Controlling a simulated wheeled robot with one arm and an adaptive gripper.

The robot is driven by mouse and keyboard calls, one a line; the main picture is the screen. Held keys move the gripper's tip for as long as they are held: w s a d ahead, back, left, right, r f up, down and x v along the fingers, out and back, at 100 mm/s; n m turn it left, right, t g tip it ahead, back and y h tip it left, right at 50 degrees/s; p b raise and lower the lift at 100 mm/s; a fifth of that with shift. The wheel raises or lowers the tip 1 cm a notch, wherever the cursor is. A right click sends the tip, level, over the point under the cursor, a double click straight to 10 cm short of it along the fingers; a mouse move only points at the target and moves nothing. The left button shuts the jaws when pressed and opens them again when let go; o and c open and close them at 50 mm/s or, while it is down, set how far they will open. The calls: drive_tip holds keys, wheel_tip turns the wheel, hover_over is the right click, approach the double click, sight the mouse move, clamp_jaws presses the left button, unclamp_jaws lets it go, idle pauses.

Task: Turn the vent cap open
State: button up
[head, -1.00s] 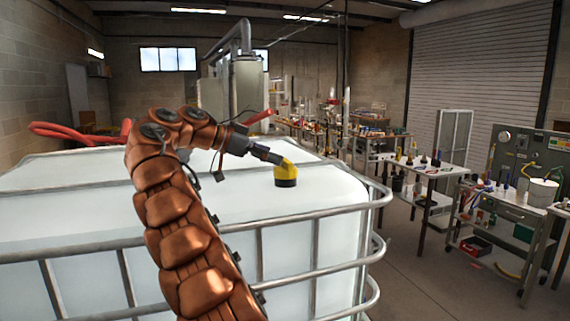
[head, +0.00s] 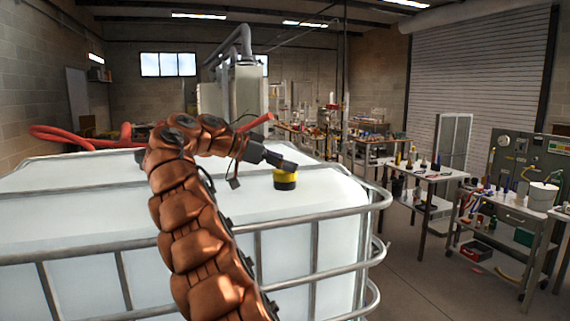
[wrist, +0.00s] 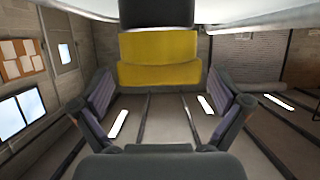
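The vent cap (head: 285,180) is yellow with a black base and stands on top of the white tank (head: 110,212). In the wrist view the yellow part of the cap (wrist: 160,73) shows in two tiers, with the black base above it in the picture. My gripper (head: 294,165) is at the cap's upper part in the head view and hides some of its top. In the wrist view my gripper (wrist: 160,92) has its two fingers wide apart, with the cap between and beyond them. I see clear gaps on both sides and cannot see contact.
A metal rail cage (head: 330,208) surrounds the tank. A red hose (head: 75,135) lies at the tank's far left. Workbenches with tools (head: 425,172) stand to the right, beyond open floor (head: 425,275). Tall heater units (head: 248,92) stand behind.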

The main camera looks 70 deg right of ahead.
drive_tip(key=c, duration=1)
